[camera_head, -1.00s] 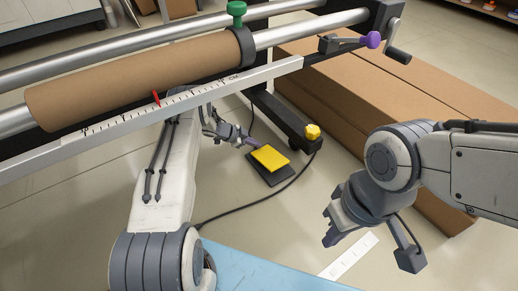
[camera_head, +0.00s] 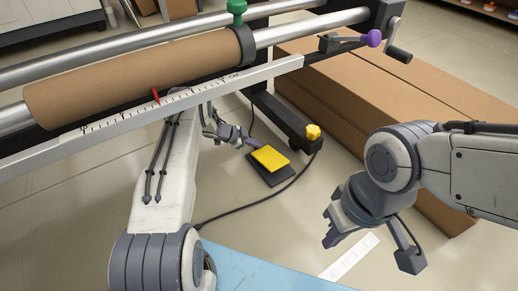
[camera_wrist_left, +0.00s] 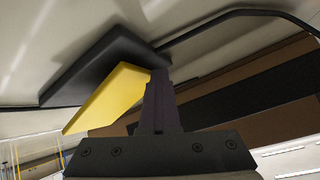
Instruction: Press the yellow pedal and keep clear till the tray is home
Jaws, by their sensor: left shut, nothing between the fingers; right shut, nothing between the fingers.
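The yellow pedal (camera_head: 270,158) sits on a black base (camera_head: 272,177) on the floor below the roller frame. It also shows in the left wrist view (camera_wrist_left: 112,96), tilted over its dark base. My left gripper (camera_head: 252,142) reaches down behind the ruler, shut and empty, its tips at the pedal's far left edge. In the left wrist view its fingers (camera_wrist_left: 159,98) overlap the pedal's edge; I cannot tell whether they touch it. My right gripper (camera_head: 331,238) hangs at the right, shut and empty, well apart from the pedal. I cannot make out a tray.
A brown roll (camera_head: 140,82) lies on the metal frame above, with a ruler (camera_head: 190,100) and red pointer in front. A yellow knob (camera_head: 313,131) tops the frame's foot. A black cable (camera_head: 250,205) crosses the floor. Long cardboard boxes (camera_head: 340,95) lie at the right.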

